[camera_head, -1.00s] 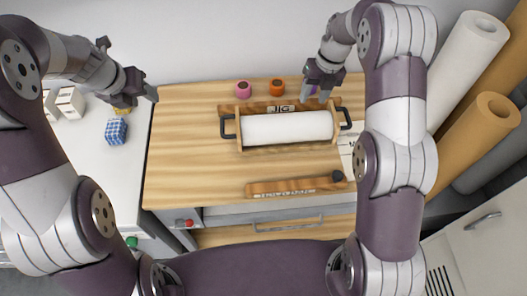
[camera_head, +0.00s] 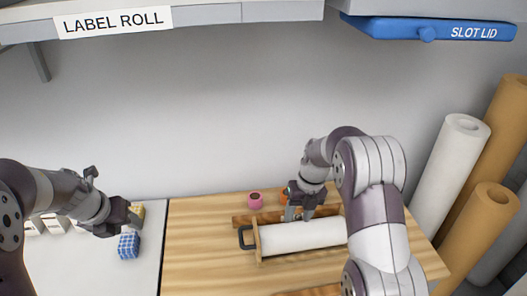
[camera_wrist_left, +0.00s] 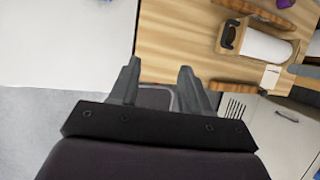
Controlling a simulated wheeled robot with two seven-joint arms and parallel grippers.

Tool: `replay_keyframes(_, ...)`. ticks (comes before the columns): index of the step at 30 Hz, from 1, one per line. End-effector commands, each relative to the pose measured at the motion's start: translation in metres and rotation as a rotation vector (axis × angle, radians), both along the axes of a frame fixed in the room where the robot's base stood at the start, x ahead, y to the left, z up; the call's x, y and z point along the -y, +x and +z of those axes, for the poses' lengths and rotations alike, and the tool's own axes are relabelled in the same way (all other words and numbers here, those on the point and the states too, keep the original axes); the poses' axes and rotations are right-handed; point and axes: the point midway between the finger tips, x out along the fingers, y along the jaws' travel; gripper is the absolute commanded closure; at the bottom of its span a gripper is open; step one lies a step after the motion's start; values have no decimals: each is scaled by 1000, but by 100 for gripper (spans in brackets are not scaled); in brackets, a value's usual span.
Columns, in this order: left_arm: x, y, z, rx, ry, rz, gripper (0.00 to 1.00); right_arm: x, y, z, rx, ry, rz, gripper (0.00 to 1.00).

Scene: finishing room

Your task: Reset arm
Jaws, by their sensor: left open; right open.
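My left gripper (camera_head: 131,222) hangs over the white surface at the left of the head view, near a blue checkered block. It also shows in the left wrist view (camera_wrist_left: 158,75), its two fingers apart with nothing between them. My right gripper (camera_head: 299,211) is at the back edge of the white roll (camera_head: 300,235) in its wooden holder. It is open, and whether it touches the roll or holder cannot be told. My right arm hides the right end of the holder.
A pink round piece (camera_head: 255,200) stands behind the holder. A blue checkered block (camera_head: 129,245) and a yellow block lie at left. A shelf labelled LABEL ROLL (camera_head: 200,16) and a blue SLOT LID (camera_head: 440,29) are overhead. Large rolls (camera_head: 480,235) stand at right.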

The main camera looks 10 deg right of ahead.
Motion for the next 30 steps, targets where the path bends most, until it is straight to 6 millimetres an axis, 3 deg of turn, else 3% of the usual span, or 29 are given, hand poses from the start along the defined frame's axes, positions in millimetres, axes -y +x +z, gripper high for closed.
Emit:
replay_keyframes(4,-2,3,1,10,-4,35,53,0,2,0,34,-3,145,53)
replay_keyframes(7,-2,20,7,75,-110,254,53,4,1,-7,109,-27,509,53)
replay_keyframes(10,-10,32,10,137,-325,687,53,7,-25,-22,160,-48,1031,53)
replay_keyframes(13,-27,22,7,159,-537,1206,53,6,-59,-20,213,-65,1589,53)
replay_keyframes(17,-41,-34,-17,103,-729,1914,53,1,-111,-8,263,-73,2279,53)
replay_keyframes(21,-17,-122,-47,-59,-782,2601,53,-7,-172,9,286,-72,2868,53)
replay_keyframes(24,15,-171,-57,-200,-753,2930,53,-13,-212,19,284,-80,3093,53)
replay_keyframes(26,32,-189,-58,-269,-746,3027,53,-16,-233,26,280,-96,3124,53)
replay_keyframes(27,38,-193,-57,-286,-755,3033,53,-17,-240,31,-280,111,-3121,53)
replay_keyframes(30,42,-193,-53,-289,-770,2999,53,-20,-238,41,-281,174,-3105,53)
